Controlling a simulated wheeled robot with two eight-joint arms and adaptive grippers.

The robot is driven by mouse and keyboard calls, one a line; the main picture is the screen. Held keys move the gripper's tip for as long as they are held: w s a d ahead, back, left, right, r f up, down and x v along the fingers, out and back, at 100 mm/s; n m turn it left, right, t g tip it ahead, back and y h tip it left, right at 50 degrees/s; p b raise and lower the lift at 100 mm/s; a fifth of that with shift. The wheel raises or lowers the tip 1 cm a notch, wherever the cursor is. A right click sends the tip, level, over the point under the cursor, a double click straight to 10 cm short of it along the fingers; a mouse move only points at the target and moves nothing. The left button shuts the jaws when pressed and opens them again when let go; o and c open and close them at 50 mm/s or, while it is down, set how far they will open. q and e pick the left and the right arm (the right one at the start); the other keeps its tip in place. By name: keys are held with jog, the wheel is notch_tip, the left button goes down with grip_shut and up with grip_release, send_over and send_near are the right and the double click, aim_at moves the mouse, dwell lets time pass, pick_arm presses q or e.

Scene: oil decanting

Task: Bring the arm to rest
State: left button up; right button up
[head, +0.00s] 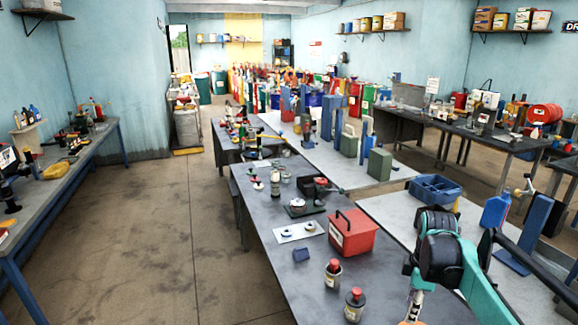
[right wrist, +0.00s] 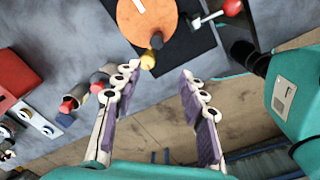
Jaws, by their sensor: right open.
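My right gripper (right wrist: 158,84) is open, its two fingers well apart with nothing between them. In the head view my right gripper (head: 413,306) shows at the bottom, partly cut off by the frame edge, over the near end of the dark workbench (head: 275,212). My teal right arm (head: 478,285) comes in from the lower right. In the right wrist view an orange round piece (right wrist: 150,22) on a black mat (right wrist: 192,45) lies beyond the fingertips, apart from them. My left gripper is not in view.
A red box (head: 353,236) and two red-capped bottles (head: 333,272) (head: 354,303) stand on the bench near the gripper. A blue bottle (head: 495,210) and blue tray (head: 434,188) sit on the light table to the right. Open floor (head: 150,235) lies left.

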jog(key=s+a+f+m+t+b, duration=0.3)
jog(key=s+a+f+m, duration=0.2)
jog(key=s+a+m, duration=0.1)
jog(key=s+a+f+m+t+b, duration=0.3)
jog(key=s+a+f+m, duration=0.3)
jog(key=s+a, duration=0.3)
jog(key=shift+a+t+b, duration=0.3)
jog(key=shift+a, duration=0.65)
jog(key=shift+s+d+f, duration=0.1)
jog(key=shift+f, duration=0.05)
